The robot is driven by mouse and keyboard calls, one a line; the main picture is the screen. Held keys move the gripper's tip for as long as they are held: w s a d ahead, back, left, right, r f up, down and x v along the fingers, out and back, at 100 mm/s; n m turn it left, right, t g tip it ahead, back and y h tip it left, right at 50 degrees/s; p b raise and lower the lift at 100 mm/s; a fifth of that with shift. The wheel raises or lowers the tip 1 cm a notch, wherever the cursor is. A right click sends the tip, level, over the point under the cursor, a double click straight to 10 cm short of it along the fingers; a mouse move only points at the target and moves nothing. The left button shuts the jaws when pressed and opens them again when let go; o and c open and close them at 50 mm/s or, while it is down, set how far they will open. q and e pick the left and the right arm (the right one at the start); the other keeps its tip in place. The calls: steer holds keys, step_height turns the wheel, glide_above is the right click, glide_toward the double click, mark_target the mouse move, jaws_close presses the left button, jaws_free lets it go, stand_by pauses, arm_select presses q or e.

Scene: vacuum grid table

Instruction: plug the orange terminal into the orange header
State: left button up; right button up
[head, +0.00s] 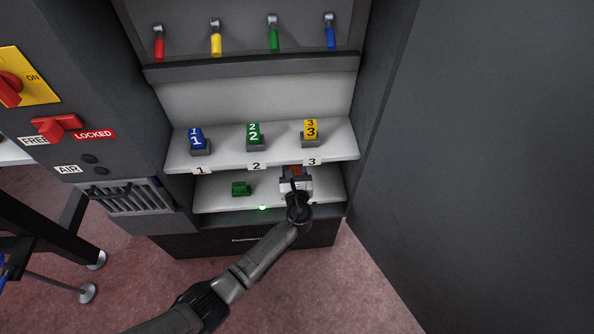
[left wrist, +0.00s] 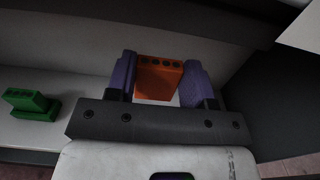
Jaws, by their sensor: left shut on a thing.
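My left gripper (head: 296,178) reaches into the lower shelf of the cabinet, toward its right side. In the left wrist view its purple fingers stand on either side of an orange block with a row of holes along its top, which I take as the orange terminal (left wrist: 159,80). The gripper is shut on it. In the head view only a bit of orange (head: 296,169) shows beyond the gripper. I cannot tell whether the terminal touches the shelf. No orange header shows in either view. My right gripper is not in view.
A green terminal (head: 241,188) lies on the lower shelf (head: 215,199), left of the gripper. The upper shelf (head: 230,154) overhangs it and bears blue, green and yellow numbered blocks. The cabinet's dark right side wall stands close to the gripper. Coloured handles hang above.

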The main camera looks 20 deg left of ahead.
arm_select(q)
steer(key=shift+s+a, duration=0.15)
steer(key=shift+a, duration=0.2)
steer(key=shift+d, duration=0.1)
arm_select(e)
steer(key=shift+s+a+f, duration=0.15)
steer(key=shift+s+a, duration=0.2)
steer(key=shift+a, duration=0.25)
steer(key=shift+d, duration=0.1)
arm_select(q)
steer(key=shift+r, duration=0.1)
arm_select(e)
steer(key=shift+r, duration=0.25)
arm_select(q)
steer(key=shift+f+b, duration=2.05)
steer(key=shift+f, duration=0.95)
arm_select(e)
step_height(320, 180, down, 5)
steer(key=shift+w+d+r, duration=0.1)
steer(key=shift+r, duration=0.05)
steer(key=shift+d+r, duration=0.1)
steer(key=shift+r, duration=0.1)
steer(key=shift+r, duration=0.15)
